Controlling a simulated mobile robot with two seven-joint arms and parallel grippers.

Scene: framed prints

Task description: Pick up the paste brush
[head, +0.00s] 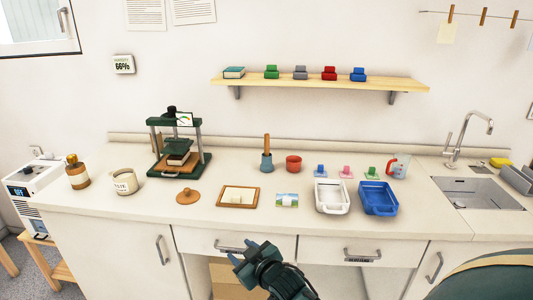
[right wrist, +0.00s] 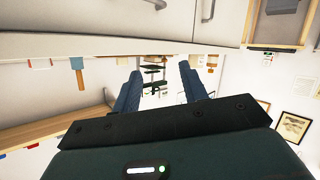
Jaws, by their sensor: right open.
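The likely paste brush (head: 267,143) shows as an upright wooden handle at the back middle of the counter. Its lower end is in or on a small blue-grey pot (head: 266,163), and bristles are not visible. My right gripper (head: 242,254) is open and empty in front of the counter's front edge, below and well apart from the brush. Its two blue fingers are spread in the right wrist view (right wrist: 159,88), with nothing between them. My left gripper is not in view.
A red bowl (head: 293,163) stands just right of the pot. A green press (head: 180,145) is to the left. A framed board (head: 224,205), picture card (head: 287,201), white tray (head: 333,209) and blue tray (head: 379,211) lie nearer the front. A shelf (head: 320,85) hangs above.

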